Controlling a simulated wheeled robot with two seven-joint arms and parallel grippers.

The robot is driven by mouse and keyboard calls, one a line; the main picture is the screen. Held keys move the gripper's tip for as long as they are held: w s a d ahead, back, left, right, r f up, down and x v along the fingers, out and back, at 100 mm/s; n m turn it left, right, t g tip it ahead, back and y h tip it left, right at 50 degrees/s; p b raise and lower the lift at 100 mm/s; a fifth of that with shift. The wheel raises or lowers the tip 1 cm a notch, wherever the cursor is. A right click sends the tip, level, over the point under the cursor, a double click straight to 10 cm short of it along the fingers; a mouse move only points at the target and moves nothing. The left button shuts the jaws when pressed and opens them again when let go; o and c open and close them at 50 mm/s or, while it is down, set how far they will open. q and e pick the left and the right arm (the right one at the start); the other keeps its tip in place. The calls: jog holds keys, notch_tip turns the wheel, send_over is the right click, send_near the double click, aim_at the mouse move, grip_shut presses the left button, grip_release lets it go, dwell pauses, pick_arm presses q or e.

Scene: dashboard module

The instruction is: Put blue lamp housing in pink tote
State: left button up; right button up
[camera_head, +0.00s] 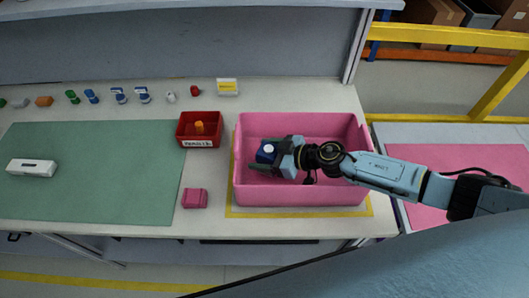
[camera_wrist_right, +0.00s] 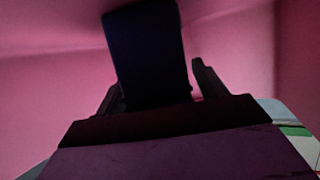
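The pink tote (camera_head: 351,192) stands at the right end of the workbench. The blue lamp housing (camera_head: 266,152) is inside the tote's walls, toward its left side. My right gripper (camera_head: 270,160) reaches into the tote from the right, with the housing between its fingers. In the right wrist view the housing (camera_wrist_right: 150,55) is a dark block. One finger is close against its left side and a narrow gap shows at the right finger, so I cannot tell whether it is gripped. Whether the housing touches the tote floor is also unclear. My left gripper is out of view.
A red bin (camera_head: 184,139) with an orange part stands left of the tote. A pink block (camera_head: 194,198) lies in front of that bin. A white device (camera_head: 31,168) lies on the green mat (camera_head: 110,180). Several small parts line the bench's back.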

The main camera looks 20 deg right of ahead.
jog(key=shift+r, duration=0.35)
jog(key=v, duration=0.6)
jog(key=shift+s+d+p, duration=0.25)
jog(key=shift+p, duration=0.1)
jog(key=shift+s+d+r, duration=0.2)
jog(key=shift+d, duration=0.05)
